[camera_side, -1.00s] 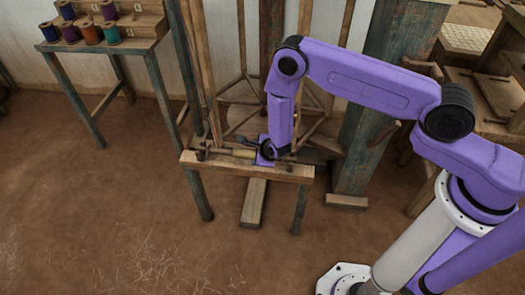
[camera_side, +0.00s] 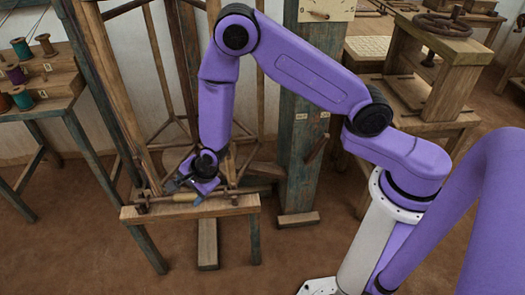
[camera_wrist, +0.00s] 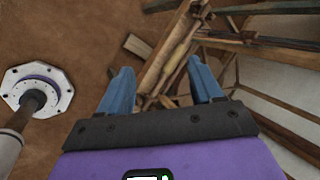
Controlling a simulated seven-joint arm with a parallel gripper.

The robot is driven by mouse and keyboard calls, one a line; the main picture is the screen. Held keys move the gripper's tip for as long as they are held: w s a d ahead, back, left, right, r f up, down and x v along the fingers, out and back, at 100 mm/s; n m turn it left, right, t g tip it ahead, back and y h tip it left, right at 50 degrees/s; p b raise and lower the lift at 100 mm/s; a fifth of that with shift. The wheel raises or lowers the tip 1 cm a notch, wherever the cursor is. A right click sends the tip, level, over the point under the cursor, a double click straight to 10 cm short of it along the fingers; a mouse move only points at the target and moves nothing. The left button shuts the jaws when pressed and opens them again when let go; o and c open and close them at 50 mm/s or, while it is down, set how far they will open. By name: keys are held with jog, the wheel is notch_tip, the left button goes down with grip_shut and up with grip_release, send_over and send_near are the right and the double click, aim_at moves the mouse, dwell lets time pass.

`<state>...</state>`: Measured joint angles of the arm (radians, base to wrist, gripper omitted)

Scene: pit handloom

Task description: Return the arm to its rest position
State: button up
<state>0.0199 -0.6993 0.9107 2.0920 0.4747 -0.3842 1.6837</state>
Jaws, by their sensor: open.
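My gripper (camera_side: 178,184) is above the small wooden bench (camera_side: 228,207) of the loom in the side view, at the end of my purple arm. Wooden beams show beyond the fingers. A wooden rod (camera_side: 232,191) lies along the bench top, partly hidden behind the gripper.
Upright loom posts (camera_side: 118,95) stand close left of my forearm, and a thick teal post (camera_side: 297,150) stands right of it. A spool stand (camera_side: 50,92) is at the far left. A wooden press with a wheel (camera_side: 440,60) is back right. Bare floor lies in front.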

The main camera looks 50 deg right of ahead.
jog(key=s+d+r+n+g+y, duration=0.15)
jog(key=s+r+n+g, duration=0.25)
jog(key=s+r+n, duration=1.1)
jog(key=s+d+r+n+h, duration=0.1)
jog(key=s+d+r+n, duration=0.3)
jog(key=s+d+n, duration=0.3)
jog(key=s+d+r+n+g+h, duration=0.1)
jog(key=s+d+r+n+h, duration=0.1)
jog(key=s+d+r+n, duration=0.2)
jog(key=s+d+n, duration=0.3)
jog(key=s+d, duration=0.1)
jog(key=shift+s+d+n, duration=0.2)
jog(key=shift+d+n, duration=0.05)
jog(key=shift+n, duration=0.05)
